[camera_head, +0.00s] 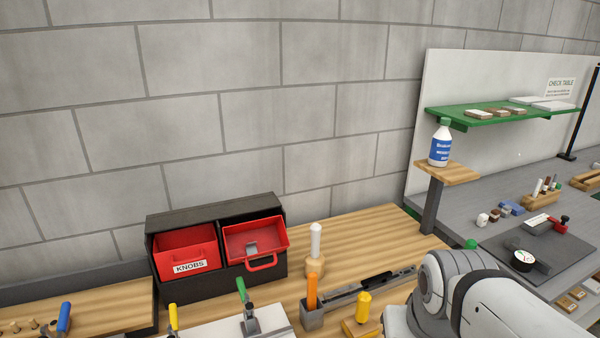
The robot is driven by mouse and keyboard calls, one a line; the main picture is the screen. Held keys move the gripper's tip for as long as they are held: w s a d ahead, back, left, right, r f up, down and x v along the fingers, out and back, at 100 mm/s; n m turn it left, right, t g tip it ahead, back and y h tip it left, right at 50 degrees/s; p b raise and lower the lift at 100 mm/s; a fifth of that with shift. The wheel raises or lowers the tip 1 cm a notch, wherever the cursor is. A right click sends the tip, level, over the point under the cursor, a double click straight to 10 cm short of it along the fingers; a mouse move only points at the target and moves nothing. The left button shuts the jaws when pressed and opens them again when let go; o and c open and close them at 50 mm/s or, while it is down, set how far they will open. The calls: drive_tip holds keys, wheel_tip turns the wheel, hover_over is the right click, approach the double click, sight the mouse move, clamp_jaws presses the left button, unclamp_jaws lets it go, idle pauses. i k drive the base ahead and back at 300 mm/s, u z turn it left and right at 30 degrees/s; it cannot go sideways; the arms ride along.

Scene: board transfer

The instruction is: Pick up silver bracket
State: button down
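A small silver-grey piece, which looks like the silver bracket (251,248), lies inside the right red bin (274,238) of a black two-bin holder (215,208). This bin is tilted open and has a red handle at its front. The piece's exact shape is too small to tell. My white and grey arm shows at the lower right, but my gripper is out of the picture.
The left red bin (187,251) is labelled KNOBS. A white-topped peg (315,243), an orange-handled tool (312,290) and a yellow-handled piece (363,306) stand right of the holder. A bottle (440,145) stands on a raised wooden shelf (448,172). A block wall is behind.

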sight(250, 249)
drive_tip(key=u, duration=0.85)
